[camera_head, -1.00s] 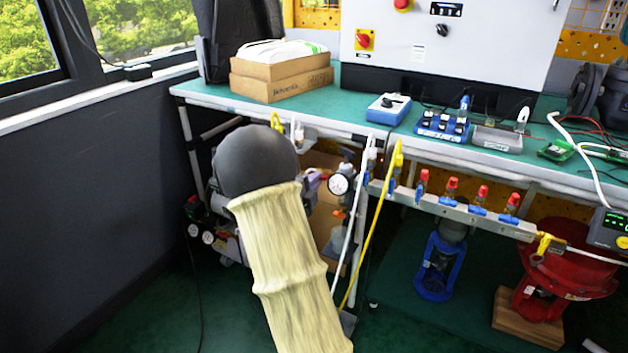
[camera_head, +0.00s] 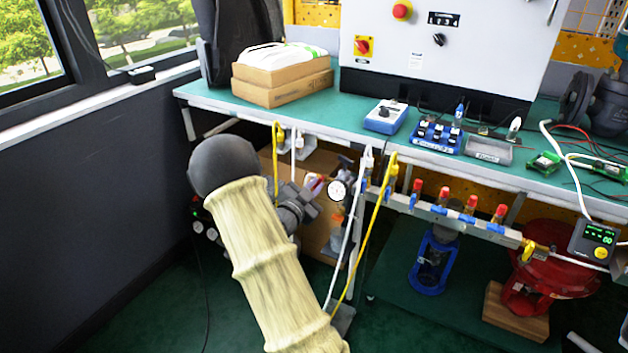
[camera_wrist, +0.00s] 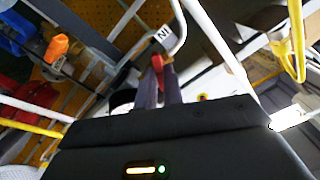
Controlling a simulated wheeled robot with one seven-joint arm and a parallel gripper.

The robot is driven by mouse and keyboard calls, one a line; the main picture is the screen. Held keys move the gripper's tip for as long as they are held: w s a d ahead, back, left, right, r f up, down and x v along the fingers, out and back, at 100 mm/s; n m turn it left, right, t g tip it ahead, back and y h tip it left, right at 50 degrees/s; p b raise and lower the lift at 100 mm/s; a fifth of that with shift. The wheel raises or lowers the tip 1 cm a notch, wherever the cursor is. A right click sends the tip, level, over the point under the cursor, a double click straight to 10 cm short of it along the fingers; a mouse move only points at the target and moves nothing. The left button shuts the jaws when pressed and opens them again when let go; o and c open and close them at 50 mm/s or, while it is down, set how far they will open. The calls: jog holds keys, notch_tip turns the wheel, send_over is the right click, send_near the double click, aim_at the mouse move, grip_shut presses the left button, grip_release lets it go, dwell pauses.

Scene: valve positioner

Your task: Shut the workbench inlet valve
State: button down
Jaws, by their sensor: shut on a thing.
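The inlet valve shows as a red handle (camera_wrist: 157,62) beside a white tag reading "IN" (camera_wrist: 163,34) in the wrist view. My gripper (camera_wrist: 158,78) has its two fingers closed together at the red handle, with the handle between the tips. In the head view my gripper (camera_head: 314,187) is under the bench's front edge, just left of a round white pressure gauge (camera_head: 338,190). The valve body is mostly hidden there by my gripper and arm.
The green-topped workbench (camera_head: 225,98) overhangs the spot. White and yellow hoses (camera_head: 372,235) hang close on the right. A manifold (camera_head: 450,213) with several red-capped valves runs farther right. A dark wall (camera_head: 80,210) stands at left.

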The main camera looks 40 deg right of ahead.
jog(key=n+p, duration=0.3)
jog(key=shift+r+n, duration=0.1)
jog(key=shift+n, duration=0.2)
jog(key=shift+n+p, duration=0.95)
jog(key=shift+n, duration=0.25)
jog(key=shift+f, duration=0.2)
jog(key=c, duration=1.5)
grip_release()
jog(key=p+v, duration=0.2)
jog(key=v, duration=1.5)
jog(key=shift+s+a+p, duration=0.15)
jog(key=shift+a+p, duration=0.05)
jog(key=shift+p, duration=0.2)
